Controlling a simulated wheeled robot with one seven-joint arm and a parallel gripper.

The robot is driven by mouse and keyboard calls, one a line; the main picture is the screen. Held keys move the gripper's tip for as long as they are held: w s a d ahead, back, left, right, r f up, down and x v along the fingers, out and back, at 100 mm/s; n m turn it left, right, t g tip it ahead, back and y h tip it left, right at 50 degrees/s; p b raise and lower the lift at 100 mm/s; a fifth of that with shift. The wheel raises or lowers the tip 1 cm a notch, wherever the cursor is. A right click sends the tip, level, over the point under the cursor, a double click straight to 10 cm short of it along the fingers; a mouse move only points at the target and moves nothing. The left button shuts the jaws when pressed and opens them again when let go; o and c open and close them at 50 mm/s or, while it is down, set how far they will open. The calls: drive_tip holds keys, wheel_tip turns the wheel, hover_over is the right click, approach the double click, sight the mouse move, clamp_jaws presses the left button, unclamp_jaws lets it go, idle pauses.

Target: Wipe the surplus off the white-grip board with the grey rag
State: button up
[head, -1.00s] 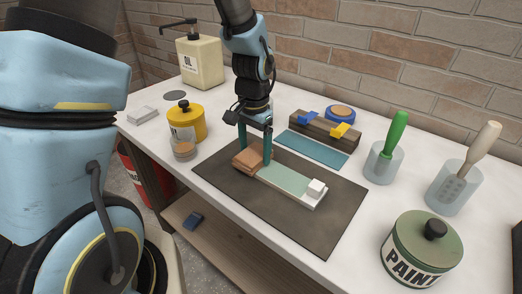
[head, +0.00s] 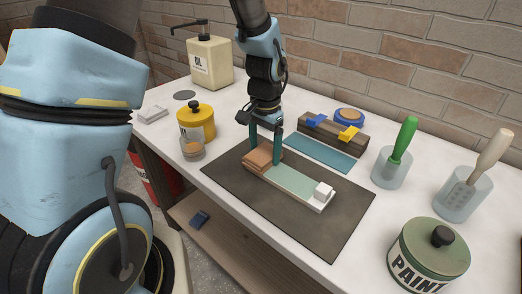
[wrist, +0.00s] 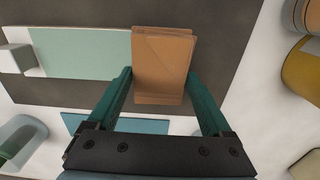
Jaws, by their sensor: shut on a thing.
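The white-grip board (head: 290,183) lies on a dark mat, with a pale green face and a white block (head: 323,191) at its right end. The board also shows in the wrist view (wrist: 85,52). My gripper (head: 265,154) is shut on a tan-orange folded pad (head: 261,158) at the board's left end; the wrist view shows the pad (wrist: 163,62) between the fingers. The pad looks brown, not grey. A pale grey folded item (head: 151,115) lies at the table's far left; I cannot tell whether it is a rag.
The dark mat (head: 320,225) has bare room in front. Behind are a blue strip (head: 318,152) and a dark block with blue and yellow clips (head: 335,136). A yellow tin (head: 195,121), a small jar (head: 192,149), tool cups (head: 391,168) and a paint tin (head: 430,255) stand around.

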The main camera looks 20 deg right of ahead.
drive_tip(key=shift+s+a, duration=0.3)
drive_tip(key=shift+a, duration=0.2)
drive_tip(key=shift+f, duration=0.1)
wheel_tip(320, 180, up, 7)
drive_tip(key=p, duration=0.6)
